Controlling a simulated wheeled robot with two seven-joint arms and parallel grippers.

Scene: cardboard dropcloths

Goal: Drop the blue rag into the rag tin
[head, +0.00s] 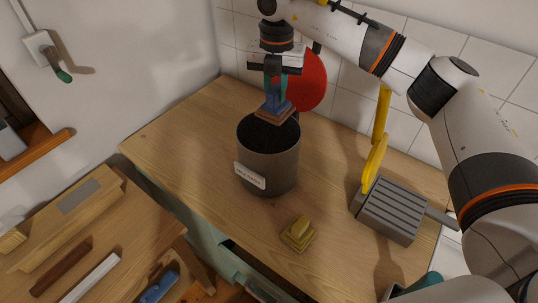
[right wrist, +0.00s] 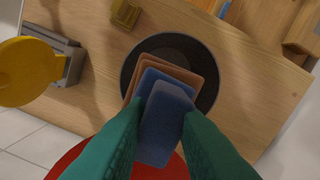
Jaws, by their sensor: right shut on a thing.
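The blue rag (head: 279,103) is a small folded blue piece, with a brown layer showing beneath it. My right gripper (head: 277,88) points down and its green fingers are shut on the blue rag, which also shows between them in the right wrist view (right wrist: 160,120). The rag tin (head: 268,165) is a dark, round, open-topped can with a white label on its front. The rag is at the tin's mouth, over the back part of the opening; the wrist view shows the dark opening (right wrist: 135,62) behind it. My left gripper is in neither view.
A red disc (head: 308,82) stands upright behind the tin. A grey ribbed box (head: 390,210) with a raised yellow part (head: 375,160) is to the right. A small yellow block (head: 298,232) lies in front. A lower bench (head: 95,245) with tools is at left. The counter left of the tin is clear.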

